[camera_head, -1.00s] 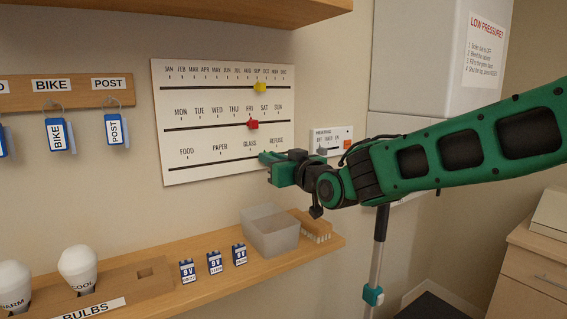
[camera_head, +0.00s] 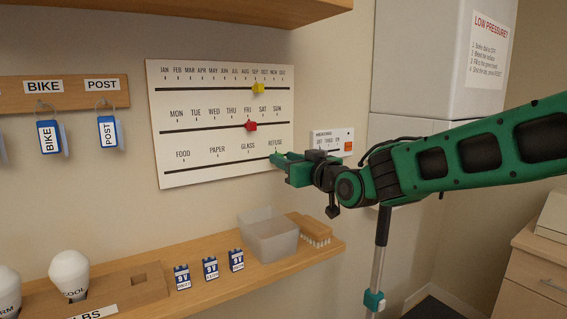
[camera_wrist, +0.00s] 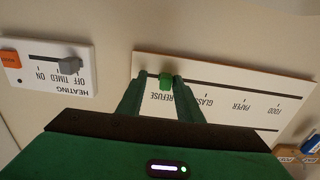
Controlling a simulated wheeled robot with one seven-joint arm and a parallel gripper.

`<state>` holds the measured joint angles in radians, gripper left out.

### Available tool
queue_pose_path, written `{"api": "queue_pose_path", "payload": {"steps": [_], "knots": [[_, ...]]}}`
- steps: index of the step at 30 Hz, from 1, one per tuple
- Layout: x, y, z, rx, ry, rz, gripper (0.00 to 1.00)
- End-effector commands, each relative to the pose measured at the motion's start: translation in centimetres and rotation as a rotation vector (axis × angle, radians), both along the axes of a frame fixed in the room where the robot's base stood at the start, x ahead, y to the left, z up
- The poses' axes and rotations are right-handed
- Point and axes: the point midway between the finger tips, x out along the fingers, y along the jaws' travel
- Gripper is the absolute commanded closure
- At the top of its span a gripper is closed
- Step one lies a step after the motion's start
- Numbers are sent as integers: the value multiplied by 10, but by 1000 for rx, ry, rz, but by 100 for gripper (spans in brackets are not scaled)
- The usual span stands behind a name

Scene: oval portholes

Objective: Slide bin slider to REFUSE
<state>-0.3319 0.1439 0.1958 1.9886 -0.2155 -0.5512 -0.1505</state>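The bin slider is a small green knob (camera_wrist: 166,80) in the wrist view, on the bottom slot of the white board (camera_wrist: 225,68). It sits in line with the REFUSE label (camera_wrist: 172,98), at that end of the slot. My gripper (camera_wrist: 166,77) has one finger on each side of the knob, close in against it. The wrist view shows the board upside down. In the head view my gripper (camera_head: 274,157) is at the board's lower right, just below REFUSE, and its fingers hide the knob.
Yellow (camera_head: 257,88) and red (camera_head: 251,126) sliders sit on the upper slots. A heating panel (camera_head: 331,142) with a grey slider is right of the board. Below, a shelf (camera_head: 205,291) holds a translucent bin (camera_head: 270,240), a brush and batteries.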

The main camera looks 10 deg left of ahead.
Motion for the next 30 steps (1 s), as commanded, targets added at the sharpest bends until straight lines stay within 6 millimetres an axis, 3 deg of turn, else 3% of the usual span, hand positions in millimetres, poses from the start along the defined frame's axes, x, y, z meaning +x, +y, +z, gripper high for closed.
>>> {"api": "queue_pose_path", "payload": {"steps": [10,22,30], "knots": [[-10,-5,1,1,-1,4,67],[-62,-51,1,1,0,2,67],[-80,-68,0,0,0,2,67]]}}
